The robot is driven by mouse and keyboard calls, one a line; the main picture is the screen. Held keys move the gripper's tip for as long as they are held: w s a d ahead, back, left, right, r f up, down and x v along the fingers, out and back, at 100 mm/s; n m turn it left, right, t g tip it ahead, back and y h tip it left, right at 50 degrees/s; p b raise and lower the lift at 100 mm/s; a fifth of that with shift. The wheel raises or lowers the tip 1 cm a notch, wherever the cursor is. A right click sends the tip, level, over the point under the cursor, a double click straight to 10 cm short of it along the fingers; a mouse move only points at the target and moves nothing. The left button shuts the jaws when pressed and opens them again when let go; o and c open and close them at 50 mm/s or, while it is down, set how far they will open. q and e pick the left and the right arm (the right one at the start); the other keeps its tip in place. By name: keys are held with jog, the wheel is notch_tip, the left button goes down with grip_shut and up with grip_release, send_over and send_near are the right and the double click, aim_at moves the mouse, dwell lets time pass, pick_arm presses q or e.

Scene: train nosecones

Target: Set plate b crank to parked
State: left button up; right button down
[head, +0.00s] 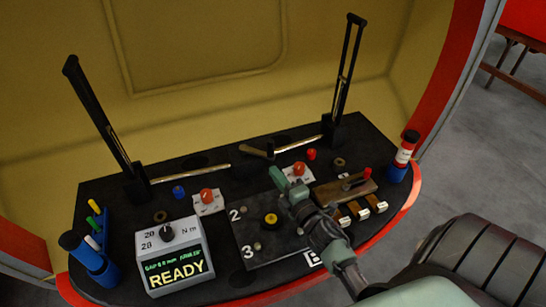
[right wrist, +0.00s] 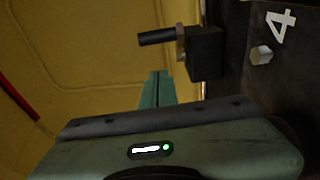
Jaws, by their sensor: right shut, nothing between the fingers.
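The dark plate B (head: 262,253) lies on the black deck, with the numbers 2 and 3 and a partly covered white B mark. A crank with a bronze arm and upright black handle (head: 270,148) stands behind the plate. The right wrist view shows a black handle (right wrist: 157,38) on a bronze piece beside a black block; I take it for this crank. My right gripper (head: 281,181) is shut and empty above the plate's back edge, in front of the crank. In the right wrist view its fingertips (right wrist: 156,88) are apart from the handle. My left gripper is out of view.
Two tall black levers (head: 100,115) (head: 346,70) rise at the sides. A READY display box (head: 176,260) stands front left. Red-knobbed switches (head: 208,200) and a wooden block with a red-tipped lever (head: 345,191) flank the plate. A red-and-white bottle (head: 405,150) stands right.

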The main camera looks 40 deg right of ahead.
aim_at(270, 150)
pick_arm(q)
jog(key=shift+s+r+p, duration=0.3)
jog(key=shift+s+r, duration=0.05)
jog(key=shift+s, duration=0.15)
pick_arm(e)
jog(key=w+d, duration=0.3)
jog(key=w, duration=0.3)
jog(key=shift+w+d, duration=0.15)
jog(key=shift+w, duration=0.1)
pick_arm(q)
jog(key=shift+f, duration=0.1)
pick_arm(e)
jog(key=shift+d, duration=0.2)
jog(key=shift+w+d, duration=0.1)
jog(key=shift+d, duration=0.15)
